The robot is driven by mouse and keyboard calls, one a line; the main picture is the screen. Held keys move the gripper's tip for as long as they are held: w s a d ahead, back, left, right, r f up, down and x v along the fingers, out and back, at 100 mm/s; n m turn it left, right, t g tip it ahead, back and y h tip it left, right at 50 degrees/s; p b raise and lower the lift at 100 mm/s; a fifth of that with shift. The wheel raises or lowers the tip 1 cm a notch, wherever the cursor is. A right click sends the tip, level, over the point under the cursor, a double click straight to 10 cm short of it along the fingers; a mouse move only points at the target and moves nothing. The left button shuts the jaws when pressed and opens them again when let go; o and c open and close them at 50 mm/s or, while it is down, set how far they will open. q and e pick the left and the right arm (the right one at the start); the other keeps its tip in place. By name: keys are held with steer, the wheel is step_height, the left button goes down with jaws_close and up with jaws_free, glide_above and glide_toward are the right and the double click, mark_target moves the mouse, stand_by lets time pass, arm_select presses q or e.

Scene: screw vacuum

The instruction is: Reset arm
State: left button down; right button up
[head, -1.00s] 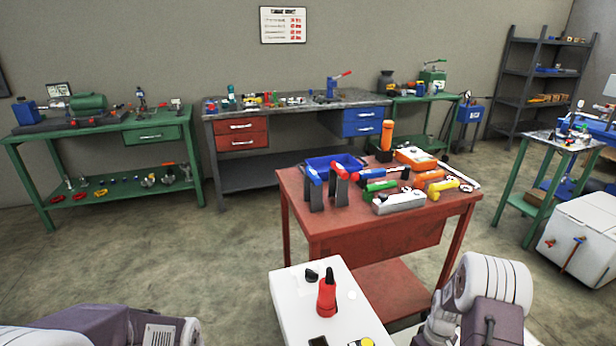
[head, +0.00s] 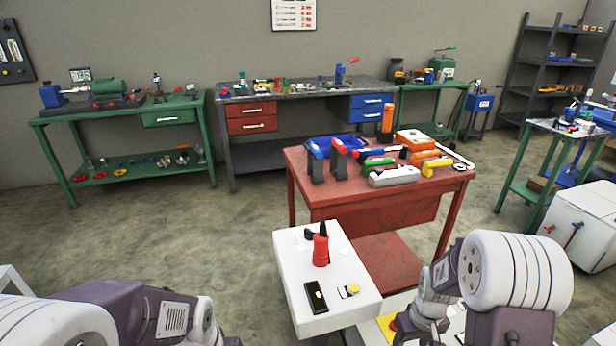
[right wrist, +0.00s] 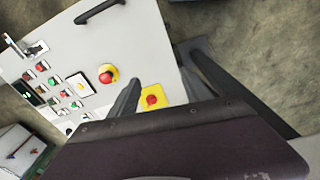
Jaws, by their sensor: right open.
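My right gripper (right wrist: 165,68) shows in the right wrist view with its two dark fingers spread apart and nothing between them. Below it is a white control panel with several buttons (right wrist: 75,95), a red knob on a yellow ring (right wrist: 107,74) and a red button on a yellow plate (right wrist: 151,98). In the head view my right arm (head: 500,275) is bent at the lower right, and its fingers are hidden. My left arm (head: 120,315) crosses the lower left corner; its gripper is out of the picture.
A white stand (head: 345,290) with a red-and-black device (head: 321,248) is close in front. Behind it is a red table (head: 340,206) crowded with tools. A green bench (head: 55,150) and a grey workbench (head: 290,100) line the wall. The floor at left centre is clear.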

steer(key=s+a+r+m, duration=0.2)
steer(key=s+a+r, duration=0.4)
steer(key=s+a, duration=0.25)
step_height(320, 180, up, 20)
steer(key=p, duration=1.9)
steer(key=shift+s+d+f+t+p, duration=0.15)
steer(key=shift+s+d+t+p, duration=0.05)
steer(key=shift+d+t+p, duration=0.15)
